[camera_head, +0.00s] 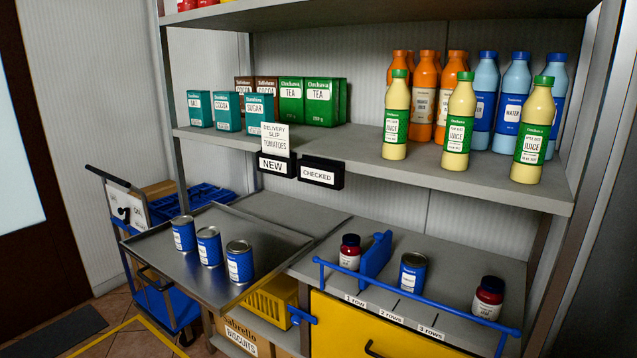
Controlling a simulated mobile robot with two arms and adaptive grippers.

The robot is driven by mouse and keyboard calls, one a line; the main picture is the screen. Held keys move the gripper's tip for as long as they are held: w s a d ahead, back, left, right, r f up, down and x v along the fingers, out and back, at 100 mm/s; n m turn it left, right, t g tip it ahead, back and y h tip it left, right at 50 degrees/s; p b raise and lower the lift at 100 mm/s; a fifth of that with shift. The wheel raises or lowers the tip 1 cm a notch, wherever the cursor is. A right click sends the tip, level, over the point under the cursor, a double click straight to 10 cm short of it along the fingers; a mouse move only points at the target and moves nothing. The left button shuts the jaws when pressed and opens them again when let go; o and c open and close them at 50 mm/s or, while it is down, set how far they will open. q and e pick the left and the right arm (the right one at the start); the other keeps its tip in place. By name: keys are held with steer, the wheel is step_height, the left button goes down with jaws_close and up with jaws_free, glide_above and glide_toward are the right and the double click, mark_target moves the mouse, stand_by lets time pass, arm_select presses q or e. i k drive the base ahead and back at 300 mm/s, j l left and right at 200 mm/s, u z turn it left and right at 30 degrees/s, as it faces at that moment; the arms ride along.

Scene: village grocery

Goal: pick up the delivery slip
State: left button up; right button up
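The delivery slip (275,139) is a white card printed "Delivery slip, tomatoes". It stands upright in the black holder labelled "NEW" (273,166) at the front edge of the middle shelf. A second black holder labelled "CHECKED" (321,173) sits just to its right, with no slip showing in it. Neither of my grippers is in view.
Boxes of tea (319,102) and sugar (258,114) stand behind the slip; juice bottles (461,120) stand to the right. Below, a metal tray (215,280) holds blue cans (239,262). A blue rail (415,296) fronts the lower shelf with jars and a can.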

mark_target(275, 137)
steer(key=i+j+z, duration=0.2)
steer(key=j, duration=0.2)
steer(key=i+j+z, duration=0.1)
steer(key=j+z, duration=0.15)
steer(key=j, duration=0.2)
steer(key=i+j+z, duration=0.2)
steer(key=j, duration=0.2)
steer(key=k, duration=0.1)
